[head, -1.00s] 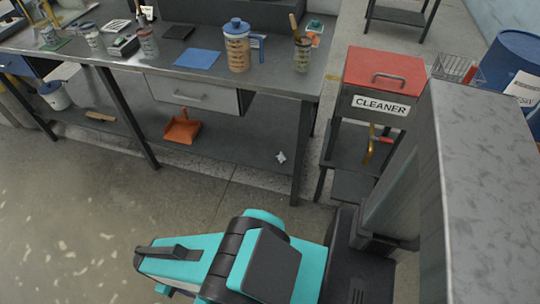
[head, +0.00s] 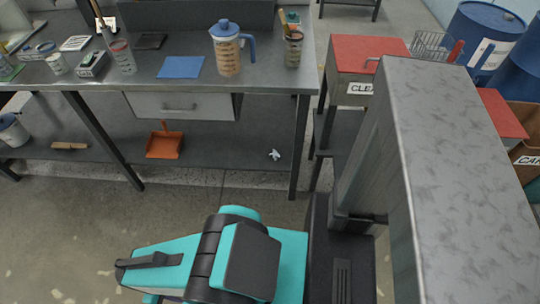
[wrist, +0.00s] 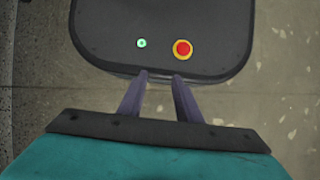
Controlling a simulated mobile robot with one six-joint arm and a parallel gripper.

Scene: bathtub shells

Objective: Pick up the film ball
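A small crumpled whitish piece, which looks like the film ball (head: 274,155), lies on the lower shelf (head: 220,150) of the workbench, near its right end in the head view. It is not in the wrist view. My gripper (wrist: 159,76) shows in the wrist view with its two purple-grey fingers apart and nothing between them. It points down over my own dark base, away from the shelf. In the head view my folded teal arm is in the foreground and the fingertips are hidden.
An orange dustpan (head: 164,144) and a wooden brush (head: 69,146) share the shelf. A drawer (head: 180,106) hangs above it; a bench leg (head: 300,145) stands right of the ball. A red-topped cleaner cabinet (head: 368,52) stands further right. Floor (head: 80,220) before the bench is clear.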

